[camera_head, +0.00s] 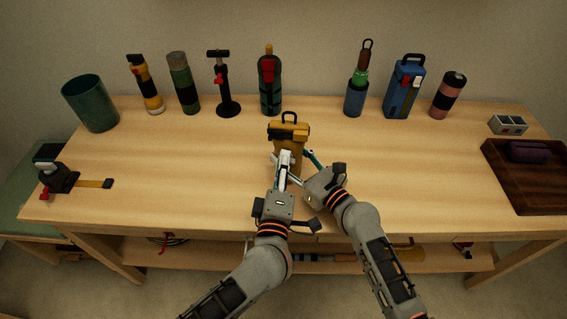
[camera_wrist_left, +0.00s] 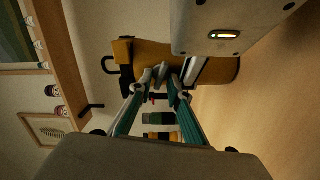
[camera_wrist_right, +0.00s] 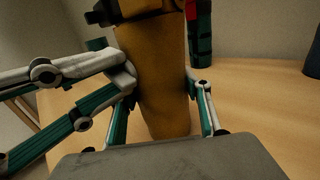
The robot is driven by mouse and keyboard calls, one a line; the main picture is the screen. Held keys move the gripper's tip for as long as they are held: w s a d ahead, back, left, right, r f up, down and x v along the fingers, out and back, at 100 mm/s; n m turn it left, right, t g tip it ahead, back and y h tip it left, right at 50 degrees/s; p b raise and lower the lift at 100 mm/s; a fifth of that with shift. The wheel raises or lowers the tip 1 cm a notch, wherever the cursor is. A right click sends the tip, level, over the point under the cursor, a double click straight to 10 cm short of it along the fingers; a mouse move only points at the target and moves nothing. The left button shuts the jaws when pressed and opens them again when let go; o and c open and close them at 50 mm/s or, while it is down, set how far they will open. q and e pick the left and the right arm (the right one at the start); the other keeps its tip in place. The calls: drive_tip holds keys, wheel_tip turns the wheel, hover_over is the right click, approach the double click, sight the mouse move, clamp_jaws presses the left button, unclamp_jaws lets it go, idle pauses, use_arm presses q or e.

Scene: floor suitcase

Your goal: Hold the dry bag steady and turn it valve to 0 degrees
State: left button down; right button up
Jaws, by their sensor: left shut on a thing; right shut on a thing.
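The dry bag (camera_head: 288,131) stands upright on the table, yellow-orange with a black top handle. It also shows sideways in the left wrist view (camera_wrist_left: 215,67) and close up in the right wrist view (camera_wrist_right: 155,85). My left gripper (camera_head: 285,163) is shut at the bag's front face; in the left wrist view its fingertips (camera_wrist_left: 165,76) are close together there and hide the valve. My right gripper (camera_head: 304,160) is shut on the bag's body from the right; in the right wrist view its fingers (camera_wrist_right: 160,110) lie on both sides of it.
Behind the bag stand a dark green bottle (camera_head: 270,92), a black pump (camera_head: 228,98), a green flask (camera_head: 183,85) and a blue case (camera_head: 404,92). A green bin (camera_head: 91,104) is at the left and a dark wooden tray (camera_head: 525,185) at the right. The table between is clear.

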use_arm(q)
drive_tip(key=shift+s+d+f+n, duration=0.1)
drive_tip(key=shift+s+d+n, duration=0.05)
drive_tip(key=shift+d+n, duration=0.15)
idle(1.1)
drive_tip(key=c, duration=2.2)
unclamp_jaws()
drive_tip(key=shift+f, duration=0.1)
drive_tip(key=shift+s, duration=0.1)
drive_tip(key=shift+s+a, duration=0.3)
drive_tip(key=shift+s, duration=1.9)
drive_tip(key=shift+s+a, duration=0.3)
drive_tip(key=shift+s, duration=1.95)
drive_tip(key=shift+s+a, duration=0.3)
drive_tip(key=shift+s, duration=1.9)
drive_tip(key=shift+r, duration=0.25)
wheel_tip(320, 180, up, 10)
drive_tip(key=shift+f, duration=0.1)
